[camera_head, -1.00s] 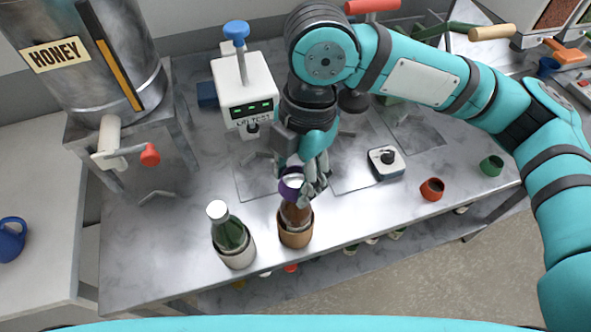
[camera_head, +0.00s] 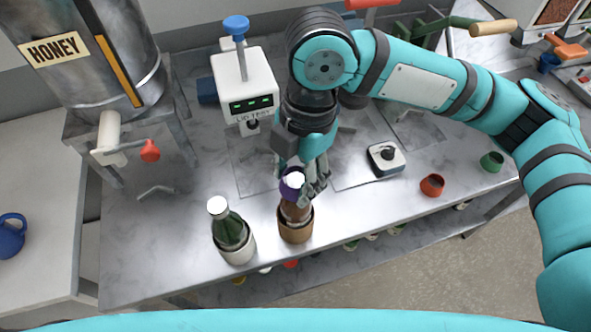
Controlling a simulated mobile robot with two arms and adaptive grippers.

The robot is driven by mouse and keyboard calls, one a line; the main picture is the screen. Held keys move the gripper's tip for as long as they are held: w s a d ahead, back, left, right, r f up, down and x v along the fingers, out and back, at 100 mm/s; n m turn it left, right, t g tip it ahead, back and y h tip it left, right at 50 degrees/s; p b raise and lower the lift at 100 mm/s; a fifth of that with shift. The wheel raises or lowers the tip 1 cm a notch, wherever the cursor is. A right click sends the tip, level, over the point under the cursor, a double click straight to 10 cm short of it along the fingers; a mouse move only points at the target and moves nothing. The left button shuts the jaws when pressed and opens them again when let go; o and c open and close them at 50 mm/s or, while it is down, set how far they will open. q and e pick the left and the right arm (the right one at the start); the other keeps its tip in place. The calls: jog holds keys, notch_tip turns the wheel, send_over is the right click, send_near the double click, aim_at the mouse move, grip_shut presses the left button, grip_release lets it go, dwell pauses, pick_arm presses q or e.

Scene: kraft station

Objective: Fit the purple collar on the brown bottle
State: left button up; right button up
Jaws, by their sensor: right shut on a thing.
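The purple collar (camera_head: 290,188) is held in my right gripper (camera_head: 304,188), which is shut on it at the top of the brown bottle. The brown bottle (camera_head: 294,212) stands upright in a tan holder (camera_head: 295,232) near the front edge of the counter. The collar is around or right over the bottle's neck, with a white top showing within its ring. I cannot tell how far down it sits. My fingers hide the collar's right side and part of the bottle's neck. My left gripper is not in view.
A green bottle (camera_head: 231,229) with a white cap stands in a pale holder to the left. A lid tester (camera_head: 245,85) is behind. A red collar (camera_head: 432,185) and a green collar (camera_head: 492,161) lie to the right, by a small dial device (camera_head: 386,159). The counter's front left is clear.

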jog(key=shift+f, duration=0.25)
dwell(0.4)
jog(key=shift+f, duration=0.4)
jog(key=shift+f, duration=0.15)
jog(key=o, duration=0.8)
jog(key=shift+o, duration=0.4)
jog(key=o, duration=0.4)
jog(key=shift+o, duration=0.2)
